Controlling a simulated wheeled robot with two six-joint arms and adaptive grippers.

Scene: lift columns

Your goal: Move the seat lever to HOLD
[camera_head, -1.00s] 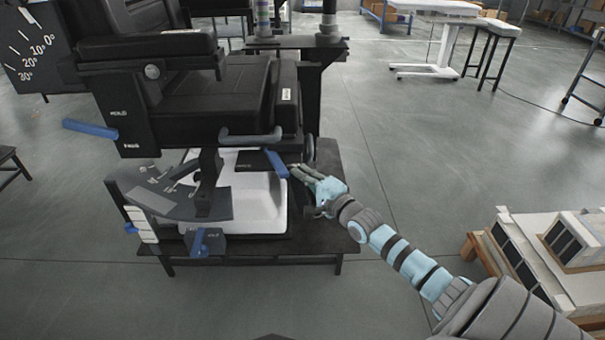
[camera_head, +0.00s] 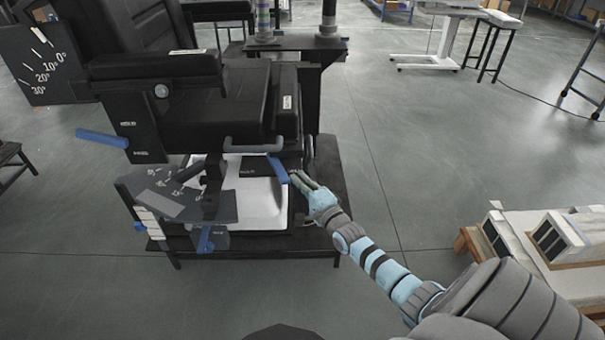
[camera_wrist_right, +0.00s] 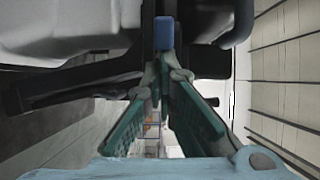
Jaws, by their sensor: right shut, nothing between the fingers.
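A black reclining seat (camera_head: 190,100) stands left of centre. A short blue lever (camera_head: 278,168) hangs under the seat's right front edge; its end shows in the right wrist view (camera_wrist_right: 164,33). My right gripper (camera_head: 293,177) is at the right side of this lever's lower end. In the right wrist view its fingertips (camera_wrist_right: 165,62) come together, empty, close to the blue end; I cannot tell whether they touch it. Another blue lever (camera_head: 102,138) sticks out left, beside a side panel with small white labels. I cannot tell which blue lever is the seat lever. My left gripper is not in view.
A grey bar handle (camera_head: 253,144) sits just left of the nearer lever. Below is a dark plate with a scale (camera_head: 160,200) and a blue lever (camera_head: 205,240). A black low table (camera_head: 328,190) carries the seat.

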